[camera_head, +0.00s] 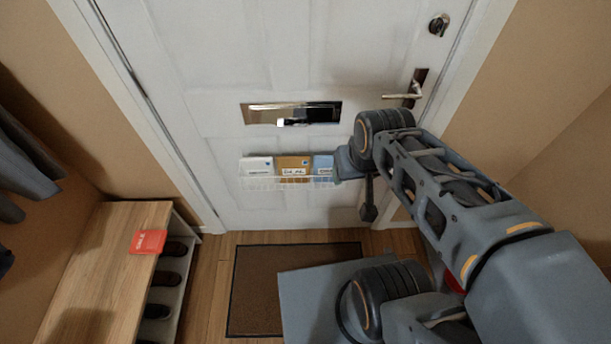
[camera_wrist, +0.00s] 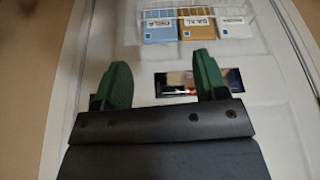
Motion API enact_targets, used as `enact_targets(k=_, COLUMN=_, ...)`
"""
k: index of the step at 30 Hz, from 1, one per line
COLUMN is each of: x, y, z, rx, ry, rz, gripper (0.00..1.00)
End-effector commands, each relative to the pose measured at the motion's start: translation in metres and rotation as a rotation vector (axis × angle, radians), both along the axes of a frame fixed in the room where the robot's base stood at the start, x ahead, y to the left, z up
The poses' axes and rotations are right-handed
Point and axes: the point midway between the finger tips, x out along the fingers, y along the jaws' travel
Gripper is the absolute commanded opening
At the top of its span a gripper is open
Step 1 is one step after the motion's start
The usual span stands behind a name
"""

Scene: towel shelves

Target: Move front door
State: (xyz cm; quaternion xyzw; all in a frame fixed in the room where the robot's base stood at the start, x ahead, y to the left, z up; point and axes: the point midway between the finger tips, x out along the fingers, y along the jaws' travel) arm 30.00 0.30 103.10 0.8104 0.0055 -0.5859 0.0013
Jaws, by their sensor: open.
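The white front door (camera_head: 200,60) fills the back of the head view and looks shut in its frame. Its lever handle (camera_head: 402,96) is at the right edge, below a round lock (camera_head: 438,24). A shiny letter slot (camera_head: 291,113) is in the middle of the door. In the wrist view, the door (camera_wrist: 283,95) appears upside down, with the letter slot (camera_wrist: 185,83) behind my gripper. My gripper (camera_wrist: 164,82) is open, its two green fingers apart with nothing between them. The handle is not visible in the wrist view. My forearm crosses the right side of the head view.
A wire basket (camera_head: 262,183) with several letters hangs on the door below the slot. A brown doormat (camera_head: 257,290) lies on the floor. A wooden shoe bench (camera_head: 100,245) with a red card (camera_head: 148,242) stands at left. Dark clothes (camera_head: 22,160) hang at the left wall.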

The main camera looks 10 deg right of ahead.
Motion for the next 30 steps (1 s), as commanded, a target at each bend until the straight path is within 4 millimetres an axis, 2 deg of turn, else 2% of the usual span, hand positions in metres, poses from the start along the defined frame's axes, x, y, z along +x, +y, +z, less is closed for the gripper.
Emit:
enact_targets(k=11, x=0.000, y=0.000, z=0.000, rx=0.000, ry=0.000, rz=0.000, gripper=0.66)
enact_targets(k=18, x=0.001, y=-0.002, z=-0.005, rx=0.000, ry=0.002, rz=-0.007, gripper=0.44)
enact_targets(k=20, x=0.002, y=-0.008, z=-0.010, rx=0.000, ry=0.007, rz=-0.032, gripper=0.42)
enact_targets(k=23, x=0.002, y=-0.028, z=-0.025, rx=0.002, ry=0.042, rz=-0.110, gripper=0.42)
enact_targets(k=26, x=0.000, y=-0.060, z=-0.049, rx=-0.005, ry=0.102, rz=-0.223, gripper=0.42)
enact_targets(k=29, x=0.005, y=-0.112, z=-0.072, rx=-0.081, ry=0.104, rz=-0.316, gripper=0.42)
enact_targets(k=30, x=0.009, y=-0.138, z=-0.080, rx=-0.135, ry=0.078, rz=-0.326, gripper=0.42)
